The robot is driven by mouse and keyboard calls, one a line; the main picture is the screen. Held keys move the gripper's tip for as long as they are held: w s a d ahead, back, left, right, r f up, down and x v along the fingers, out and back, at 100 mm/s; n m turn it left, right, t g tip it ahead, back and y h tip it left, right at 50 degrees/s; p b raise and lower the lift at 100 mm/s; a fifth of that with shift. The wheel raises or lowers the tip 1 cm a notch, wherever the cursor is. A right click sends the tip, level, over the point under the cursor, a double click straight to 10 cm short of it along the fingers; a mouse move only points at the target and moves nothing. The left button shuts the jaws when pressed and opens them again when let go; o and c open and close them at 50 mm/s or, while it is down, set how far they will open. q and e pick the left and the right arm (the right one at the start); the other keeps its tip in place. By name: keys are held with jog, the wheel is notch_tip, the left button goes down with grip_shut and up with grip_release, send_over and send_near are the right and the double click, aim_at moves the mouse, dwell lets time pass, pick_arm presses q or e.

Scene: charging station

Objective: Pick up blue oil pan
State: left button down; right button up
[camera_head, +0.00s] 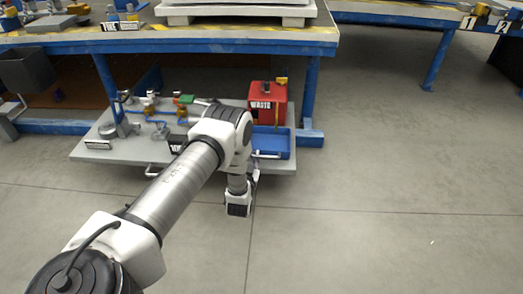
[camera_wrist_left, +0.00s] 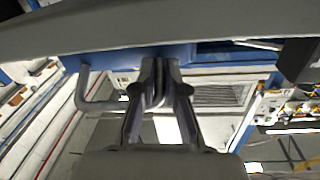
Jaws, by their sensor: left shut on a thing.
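The blue oil pan (camera_head: 272,141) sits at the right end of a low grey platform, in front of the red WASTE box. A silver handle shows on its front side in the head view. My left gripper (camera_head: 256,176) is at this front side. In the left wrist view, the fingers of my left gripper (camera_wrist_left: 160,88) are shut on the bent silver handle (camera_wrist_left: 92,100), with the blue side of the pan (camera_wrist_left: 130,60) just beyond. The pan appears level and still on the platform. My right gripper is in neither view.
The grey platform (camera_head: 100,156) carries the red WASTE box (camera_head: 266,103) and several pipe fittings to the left. A blue-framed workbench (camera_head: 200,47) stands above and behind, with a leg near the box. The floor (camera_head: 400,190) in front and to the right is clear.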

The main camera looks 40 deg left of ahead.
pick_arm(q)
notch_tip(320, 180, up, 4)
jog(key=p, duration=0.3)
jog(key=shift+r+p, duration=0.25)
jog(key=shift+p, duration=0.15)
jog(key=d+p+v, duration=0.1)
jog(key=p+v, duration=0.2)
jog(key=v, duration=0.4)
jog(key=w+d+p+v, duration=0.1)
jog(key=d+p+v, duration=0.1)
jog(key=v, duration=0.6)
jog(key=shift+r+p, duration=0.3)
jog(key=shift+p, duration=0.35)
